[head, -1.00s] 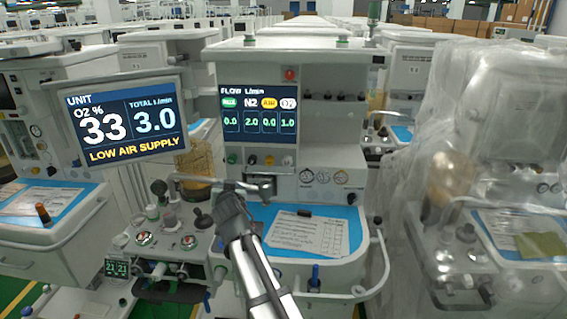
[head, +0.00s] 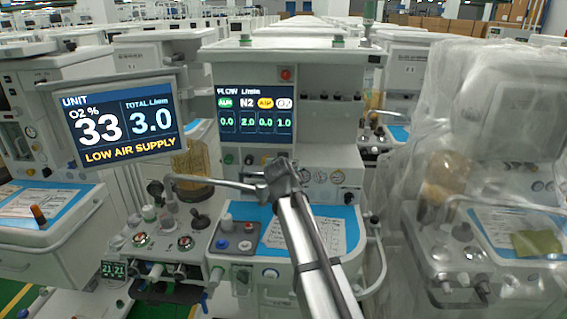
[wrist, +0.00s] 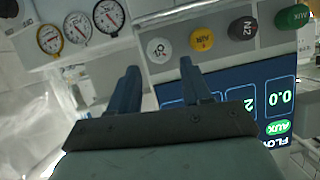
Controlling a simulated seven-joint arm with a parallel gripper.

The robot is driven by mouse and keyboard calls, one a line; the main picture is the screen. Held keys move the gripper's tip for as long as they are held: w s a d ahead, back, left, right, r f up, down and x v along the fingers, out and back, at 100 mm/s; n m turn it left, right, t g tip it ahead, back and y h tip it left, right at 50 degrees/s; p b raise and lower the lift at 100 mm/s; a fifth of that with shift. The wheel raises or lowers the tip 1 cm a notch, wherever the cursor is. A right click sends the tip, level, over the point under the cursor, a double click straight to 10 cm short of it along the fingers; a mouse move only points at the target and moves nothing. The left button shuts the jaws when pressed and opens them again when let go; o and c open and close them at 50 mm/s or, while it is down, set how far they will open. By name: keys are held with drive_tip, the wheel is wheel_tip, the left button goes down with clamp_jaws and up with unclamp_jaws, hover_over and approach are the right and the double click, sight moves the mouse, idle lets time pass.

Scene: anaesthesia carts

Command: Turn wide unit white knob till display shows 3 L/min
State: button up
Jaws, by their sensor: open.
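The white O2 knob (wrist: 160,48) shows in the wrist view, between and just beyond my open fingertips. It appears apart from the fingers. My gripper (wrist: 160,66) is empty; in the head view my gripper (head: 284,172) is in front of the right end of the knob row and hides the white knob. The flow display (head: 256,113) reads AUX 0.0, N2 2.0, AIR 0.0 and O2 1.0. The unit display (head: 124,125) reads O2 33 %, total 3.0 L/min and LOW AIR SUPPLY.
Beside the white knob sit a yellow AIR knob (wrist: 202,39), a black N2 knob (wrist: 242,29) and a green AUX knob (wrist: 293,17). Round gauges (wrist: 78,26) are on the other side. A metal bar (head: 205,181) extends left of my gripper. A plastic-covered cart (head: 490,110) stands right.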

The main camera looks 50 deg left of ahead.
drive_tip(key=x, duration=0.6)
drive_tip(key=shift+w+a+f, duration=0.15)
drive_tip(key=shift+w+a, duration=0.05)
drive_tip(key=shift+c, duration=0.4)
drive_tip(key=c, duration=0.7)
drive_tip(key=shift+a, duration=0.1)
drive_tip(key=shift+n+t+h, duration=0.4)
drive_tip(key=shift+n+t, duration=0.1)
drive_tip(key=shift+n, duration=0.4)
drive_tip(key=shift+s+a+n+t+h, duration=0.15)
drive_tip(key=shift+n+t+h, duration=0.45)
drive_tip(key=shift+n, duration=0.6)
drive_tip(key=n+t+h, duration=0.1)
drive_tip(key=n+t, duration=0.1)
drive_tip(key=n, duration=0.2)
drive_tip(key=shift+a, duration=0.1)
